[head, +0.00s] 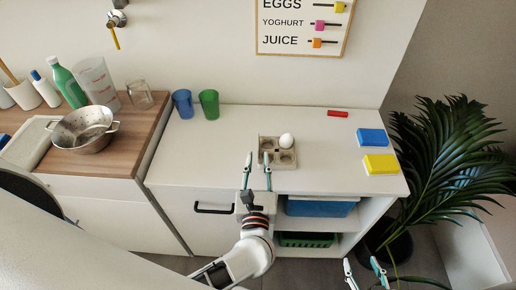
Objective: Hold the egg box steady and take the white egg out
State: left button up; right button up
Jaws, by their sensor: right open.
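The egg box (277,164) is a small grey-beige tray with a few cups, on the white counter near its front edge. The white egg (287,140) sits in its back right cup; the other cups look empty. My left gripper (257,158) is at the front left of the box with its fingers apart. One finger is left of the box and the other overlaps its left part; I cannot tell whether they touch it. My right gripper (364,270) is open and empty, low at the bottom right, in front of the cabinet and away from the box.
A blue cup (183,103) and a green cup (209,104) stand at the counter's back left. A red bar (338,113), a blue block (373,138) and a yellow block (381,163) lie to the right. A plant (450,160) stands beside the counter.

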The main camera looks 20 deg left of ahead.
aim_at(277, 149)
pick_arm(q)
jog(key=shift+w+a+r, duration=0.1)
jog(key=shift+w+a, duration=0.1)
jog(key=shift+w, duration=0.4)
jog(key=shift+p+x, duration=0.55)
jog(key=shift+x, duration=2.55)
jog(key=shift+c, duration=0.3)
grip_shut()
jog(key=shift+o, duration=0.6)
grip_release()
